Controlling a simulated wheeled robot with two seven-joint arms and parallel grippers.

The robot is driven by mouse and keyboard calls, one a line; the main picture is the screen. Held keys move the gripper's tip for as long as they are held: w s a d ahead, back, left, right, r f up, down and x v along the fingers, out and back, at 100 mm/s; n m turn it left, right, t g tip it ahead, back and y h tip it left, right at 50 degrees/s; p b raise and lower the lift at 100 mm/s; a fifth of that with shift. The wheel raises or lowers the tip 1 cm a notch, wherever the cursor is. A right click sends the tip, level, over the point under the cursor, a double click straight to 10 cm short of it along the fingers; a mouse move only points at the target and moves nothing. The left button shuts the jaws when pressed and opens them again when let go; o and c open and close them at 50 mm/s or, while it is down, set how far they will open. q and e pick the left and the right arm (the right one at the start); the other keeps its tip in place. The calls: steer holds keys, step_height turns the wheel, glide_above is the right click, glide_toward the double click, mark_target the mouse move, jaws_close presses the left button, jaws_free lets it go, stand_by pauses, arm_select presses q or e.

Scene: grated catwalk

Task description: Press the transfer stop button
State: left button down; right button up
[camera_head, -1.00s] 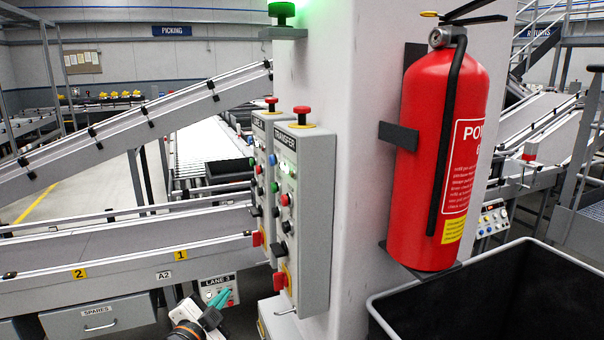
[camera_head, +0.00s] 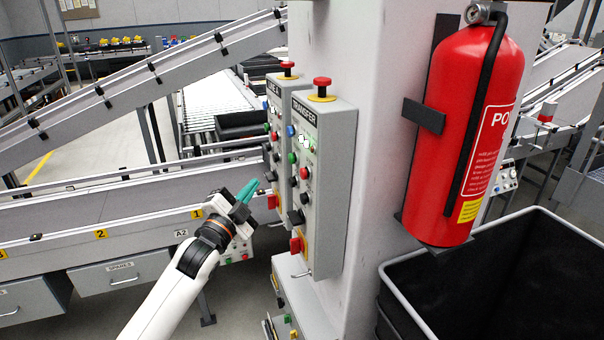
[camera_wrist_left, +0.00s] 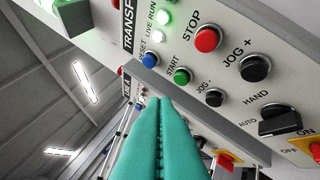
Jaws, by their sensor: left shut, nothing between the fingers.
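The grey panel labelled TRANSFER (camera_head: 338,190) is fixed to the near side of the pillar. Its red STOP button (camera_head: 304,173) shows small in the head view and clearly in the left wrist view (camera_wrist_left: 207,39), under the word STOP. My left gripper (camera_head: 248,190) is shut and empty, its teal fingers pointing toward the panels. It is left of the TRANSFER panel and apart from it in the head view. In the wrist view the closed fingers (camera_wrist_left: 163,105) sit below and left of STOP. My right gripper is not in view.
On the panel are a blue RESET button (camera_wrist_left: 150,60), green START button (camera_wrist_left: 182,76), black JOG+ (camera_wrist_left: 255,68) and JOG- (camera_wrist_left: 214,97) buttons, and a HAND/AUTO selector (camera_wrist_left: 280,120). A red mushroom button (camera_head: 322,83) tops it. A second panel (camera_head: 275,160) stands behind; a fire extinguisher (camera_head: 465,130) hangs right.

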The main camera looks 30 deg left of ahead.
mark_target(301, 174)
arm_select(q)
steer(key=w+d, duration=0.5)
steer(key=w, duration=0.1)
steer(key=shift+w+d+b, duration=0.3)
steer(key=shift+b, duration=0.1)
stand_by(1.9)
steer(key=shift+w+d, duration=0.3)
steer(key=shift+w, duration=0.05)
steer(key=shift+w+d, duration=0.5)
steer(key=shift+w, duration=0.1)
stand_by(1.1)
steer(key=shift+s+a, duration=0.15)
steer(key=shift+s+a+p, duration=0.4)
steer(key=shift+s+a, duration=0.2)
steer(key=shift+s, duration=0.2)
steer(key=shift+a, duration=0.1)
